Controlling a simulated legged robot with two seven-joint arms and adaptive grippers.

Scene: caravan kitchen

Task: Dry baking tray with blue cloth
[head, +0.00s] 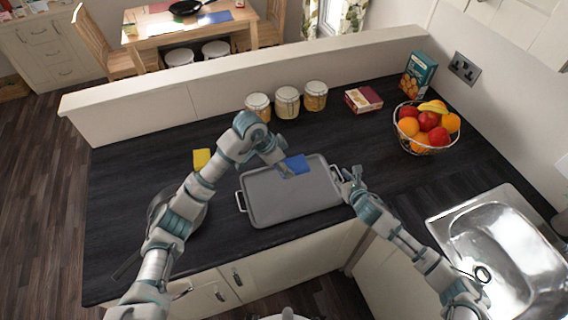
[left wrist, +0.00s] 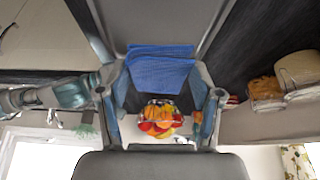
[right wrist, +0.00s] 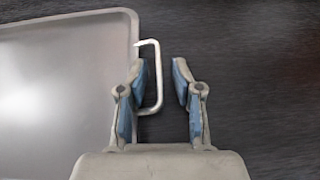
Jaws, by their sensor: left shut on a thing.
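The grey baking tray (head: 285,202) lies flat on the dark worktop, with a wire handle at each end. The blue cloth (head: 297,164) is at the tray's far edge, and also shows in the left wrist view (left wrist: 160,72). My left gripper (head: 285,172) is shut on the cloth, over the far part of the tray. My right gripper (head: 347,181) is at the tray's right handle. In the right wrist view its fingers (right wrist: 160,65) are apart, with the handle's outer bar (right wrist: 159,80) between them and a gap to the right finger.
A yellow sponge (head: 202,158) and a dark pan (head: 178,214) are left of the tray. Several jars (head: 287,103), a red box (head: 363,99) and a fruit basket (head: 427,128) stand behind. The sink (head: 505,255) is at the right. Worktop between tray and basket is clear.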

